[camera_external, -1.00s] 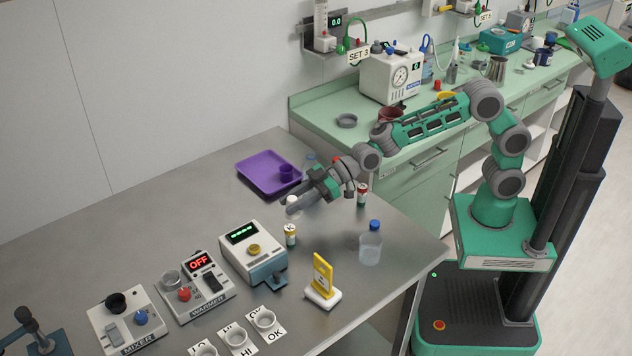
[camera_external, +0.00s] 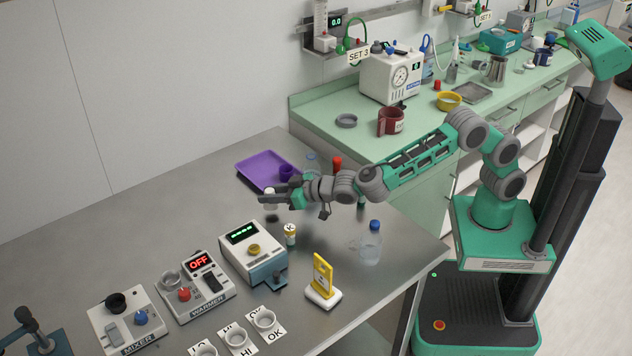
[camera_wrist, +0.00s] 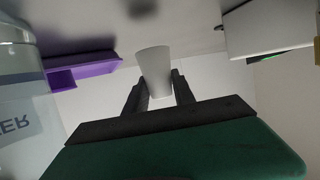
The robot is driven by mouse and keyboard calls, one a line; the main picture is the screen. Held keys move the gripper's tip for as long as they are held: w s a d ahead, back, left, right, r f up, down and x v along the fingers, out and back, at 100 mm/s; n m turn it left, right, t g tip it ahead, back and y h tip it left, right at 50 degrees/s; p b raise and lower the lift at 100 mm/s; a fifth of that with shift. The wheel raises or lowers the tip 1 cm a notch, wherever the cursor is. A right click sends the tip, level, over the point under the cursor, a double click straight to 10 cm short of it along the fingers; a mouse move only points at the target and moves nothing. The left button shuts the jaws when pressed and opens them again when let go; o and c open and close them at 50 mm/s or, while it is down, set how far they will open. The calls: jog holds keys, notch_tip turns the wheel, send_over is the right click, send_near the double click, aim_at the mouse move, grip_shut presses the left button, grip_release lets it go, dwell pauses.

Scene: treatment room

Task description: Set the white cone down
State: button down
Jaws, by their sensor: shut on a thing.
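The white cone (camera_wrist: 154,68) is between the fingers of my gripper (camera_wrist: 158,90) in the wrist view, its wider end toward the top of the picture. In the external view my gripper (camera_external: 270,199) is shut on the cone (camera_external: 270,194), which shows only as a small white shape partly hidden by the fingers. My gripper is low over the steel table (camera_external: 190,205), just in front of the purple tray (camera_external: 247,173). I cannot tell whether the cone touches the table.
A yellow-topped vial (camera_external: 290,236) and a white device (camera_external: 247,250) stand nearer the camera. A blue-capped bottle (camera_external: 369,246) stands to the right, and a red-capped vial (camera_external: 337,162) behind my wrist. The table is clear at left.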

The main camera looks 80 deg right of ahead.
jog(key=shift+f, duration=1.35)
jog(key=c, duration=1)
grip_release()
jog(key=shift+c, duration=0.2)
jog(key=shift+r, duration=0.1)
jog(key=shift+r, duration=0.2)
jog(key=v, duration=1.2)
jog(key=shift+f, duration=0.2)
